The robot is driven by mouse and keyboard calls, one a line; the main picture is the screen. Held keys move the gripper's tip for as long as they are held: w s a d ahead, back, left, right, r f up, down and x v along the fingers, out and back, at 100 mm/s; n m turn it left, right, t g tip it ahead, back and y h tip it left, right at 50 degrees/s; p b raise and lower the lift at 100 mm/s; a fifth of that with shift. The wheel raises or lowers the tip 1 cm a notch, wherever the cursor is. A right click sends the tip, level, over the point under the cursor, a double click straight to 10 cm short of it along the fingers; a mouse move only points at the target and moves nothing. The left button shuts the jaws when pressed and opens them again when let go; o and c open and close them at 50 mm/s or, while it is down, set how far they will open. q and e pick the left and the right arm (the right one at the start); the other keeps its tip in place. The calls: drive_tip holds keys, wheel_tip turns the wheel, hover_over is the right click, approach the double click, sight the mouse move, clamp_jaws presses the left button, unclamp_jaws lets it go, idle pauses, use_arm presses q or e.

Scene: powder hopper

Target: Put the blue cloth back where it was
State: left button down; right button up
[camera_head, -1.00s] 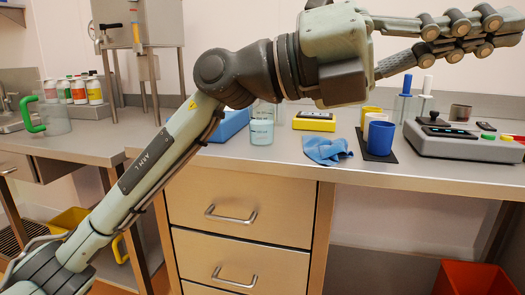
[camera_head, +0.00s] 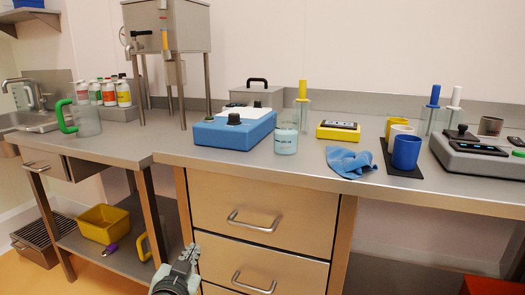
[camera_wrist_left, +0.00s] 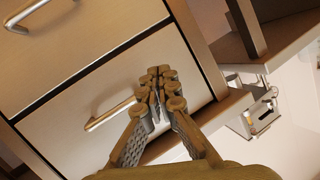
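The blue cloth (camera_head: 349,162) lies crumpled on the counter near its front edge, left of the blue cup (camera_head: 406,152) and the dark mat (camera_head: 400,172). My left gripper (camera_head: 190,254) is low in front of the drawers, well below the counter top and away from the cloth. In the left wrist view my left gripper (camera_wrist_left: 160,76) has its fingertips together with nothing visible between them. The drawer fronts lie behind it there. The cloth is not in the left wrist view. My right gripper is not in view.
A jar (camera_head: 286,139), a blue device (camera_head: 235,130) and a yellow device (camera_head: 338,131) stand left of and behind the cloth. A grey scale (camera_head: 480,156) is at the right. Drawer handles (camera_head: 253,222) stick out near my left gripper. A yellow bin (camera_head: 103,224) sits on the low shelf.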

use_arm(q)
drive_tip(key=s+a+f+n+g+y, duration=0.1)
drive_tip(key=s+a+f+g, duration=0.2)
drive_tip(key=s+f, duration=0.4)
drive_tip(key=s+a+f+g+y, duration=0.1)
drive_tip(key=s+a+f+g, duration=0.3)
drive_tip(key=f, duration=0.5)
drive_tip(key=s+a+f+g, duration=0.1)
drive_tip(key=s+f+g, duration=0.1)
drive_tip(key=s+f, duration=0.3)
drive_tip(key=s+a+f+n+g, duration=0.1)
drive_tip(key=s+f, duration=0.5)
drive_tip(key=s, duration=0.8)
drive_tip(key=shift+s+a+g+h+p, duration=0.4)
drive_tip(key=shift+a+g, duration=0.3)
drive_tip(key=shift+g, duration=0.5)
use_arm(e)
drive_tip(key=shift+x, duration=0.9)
use_arm(q)
drive_tip(key=shift+w, duration=0.15)
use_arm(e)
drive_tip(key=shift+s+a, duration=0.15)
